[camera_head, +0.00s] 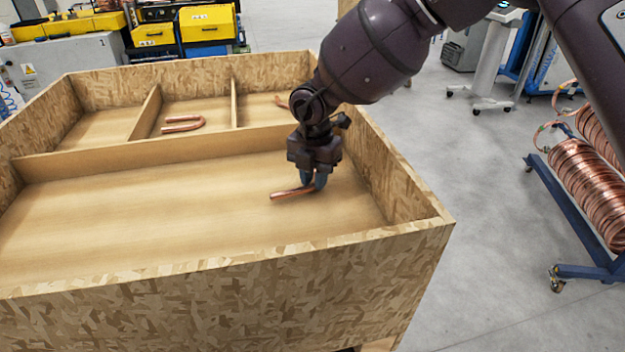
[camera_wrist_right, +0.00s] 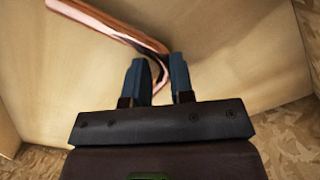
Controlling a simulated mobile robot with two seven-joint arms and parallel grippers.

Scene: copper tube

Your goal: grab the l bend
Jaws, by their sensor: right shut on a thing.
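The L bend is a copper tube (camera_head: 288,194) in the large front compartment of the wooden crate (camera_head: 230,275). My right gripper (camera_head: 314,184) is over that compartment's right part, pointing down, shut on the tube. In the right wrist view the tube (camera_wrist_right: 108,23) runs from the upper left to a bend, and its short end passes between the blue fingertips of the gripper (camera_wrist_right: 160,75). The fingers hide part of the bend. I cannot tell whether the tube still touches the crate floor. My left gripper is not in view.
The crate's back row has three compartments. A copper U bend (camera_head: 183,123) lies in the middle one, and another copper piece (camera_head: 281,100) shows partly in the right one. A blue cart with copper coils (camera_head: 590,190) stands at the right. The front compartment's left part is bare.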

